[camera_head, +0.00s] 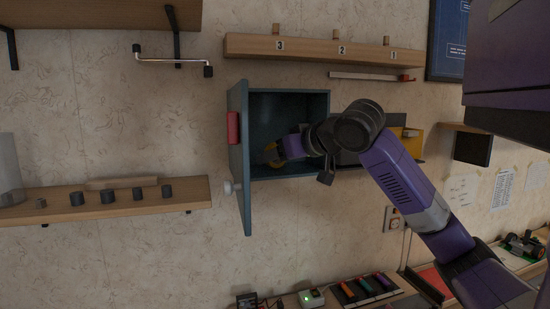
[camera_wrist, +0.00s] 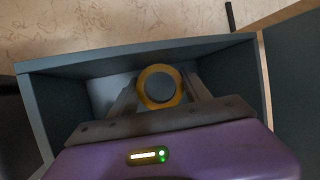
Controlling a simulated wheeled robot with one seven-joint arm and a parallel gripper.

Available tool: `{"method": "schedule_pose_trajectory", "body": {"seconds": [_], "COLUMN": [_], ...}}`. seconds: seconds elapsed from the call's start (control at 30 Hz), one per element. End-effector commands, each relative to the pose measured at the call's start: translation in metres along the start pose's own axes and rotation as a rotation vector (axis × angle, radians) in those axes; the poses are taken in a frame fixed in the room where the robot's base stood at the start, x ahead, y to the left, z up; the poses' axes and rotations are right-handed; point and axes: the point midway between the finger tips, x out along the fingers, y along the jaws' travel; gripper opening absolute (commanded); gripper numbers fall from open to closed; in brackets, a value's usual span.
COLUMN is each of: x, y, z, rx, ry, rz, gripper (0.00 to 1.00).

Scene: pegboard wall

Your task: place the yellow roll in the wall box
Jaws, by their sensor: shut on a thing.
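The yellow roll (camera_wrist: 177,97) is a yellow ring with a grey centre in the wrist view. My gripper (camera_wrist: 160,88) is shut on it, with one finger on each side. In the head view a bit of the yellow roll (camera_head: 271,153) shows at the tip of my gripper (camera_head: 275,154), inside the mouth of the wall box. The wall box (camera_head: 286,93) is dark blue-green and open at the front; its rim (camera_wrist: 130,54) surrounds the gripper in the wrist view. Its door (camera_head: 239,195) stands open on the left. My wrist hides the box's lower right part.
A shelf with numbered pegs (camera_head: 310,50) is above the box. A shelf with several dark cylinders (camera_head: 60,205) is at the left. A yellow item (camera_head: 412,140) sits right of the box, partly behind my arm.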

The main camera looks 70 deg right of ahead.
Motion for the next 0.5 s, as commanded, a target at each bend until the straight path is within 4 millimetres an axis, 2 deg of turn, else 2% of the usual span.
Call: {"method": "schedule_pose_trajectory", "body": {"seconds": [0.1, 0.13, 0.2, 0.5], "x": [0.0019, 0.0013, 0.0012, 0.0011], "y": [-0.0003, -0.0001, -0.0001, 0.0000], "z": [0.0040, 0.0028, 0.0026, 0.0024], "rx": [0.000, -0.001, -0.001, 0.000], "ry": [0.000, 0.000, 0.000, 0.000], "rz": [-0.001, 0.000, 0.000, 0.000], "gripper": [0.16, 0.62, 0.75, 0.78]}}
